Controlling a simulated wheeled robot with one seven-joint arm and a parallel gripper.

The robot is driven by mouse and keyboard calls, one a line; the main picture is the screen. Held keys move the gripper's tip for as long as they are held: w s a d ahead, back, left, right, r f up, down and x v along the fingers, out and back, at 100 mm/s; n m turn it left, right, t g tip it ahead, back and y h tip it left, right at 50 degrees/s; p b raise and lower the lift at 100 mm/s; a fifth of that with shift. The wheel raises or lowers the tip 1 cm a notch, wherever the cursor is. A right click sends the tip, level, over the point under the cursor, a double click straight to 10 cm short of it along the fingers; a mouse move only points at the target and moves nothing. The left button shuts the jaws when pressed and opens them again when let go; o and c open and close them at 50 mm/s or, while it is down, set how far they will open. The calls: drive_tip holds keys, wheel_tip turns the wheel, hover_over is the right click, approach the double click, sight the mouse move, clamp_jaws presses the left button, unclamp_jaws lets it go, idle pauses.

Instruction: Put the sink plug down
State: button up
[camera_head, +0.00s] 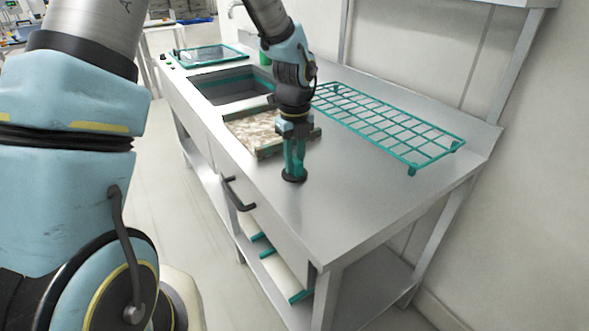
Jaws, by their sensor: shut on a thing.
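The sink plug (294,176) is a small dark round disc at the front part of the steel worktop (370,190). My gripper (294,165) points straight down over it, and its teal fingers are shut on the plug's upper part. The plug looks level and is at or very close to the worktop surface; I cannot tell whether it touches. The part between the fingers is hidden. The sink basin (232,90) is behind and to the left, partly hidden by my arm.
A teal wire rack (390,125) stands on the worktop at the right rear. A tray with a brown mottled surface (252,130) lies left of my gripper. A glass-topped teal frame (205,55) is at the far end. The worktop's front right is clear.

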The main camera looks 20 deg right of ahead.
clamp_jaws()
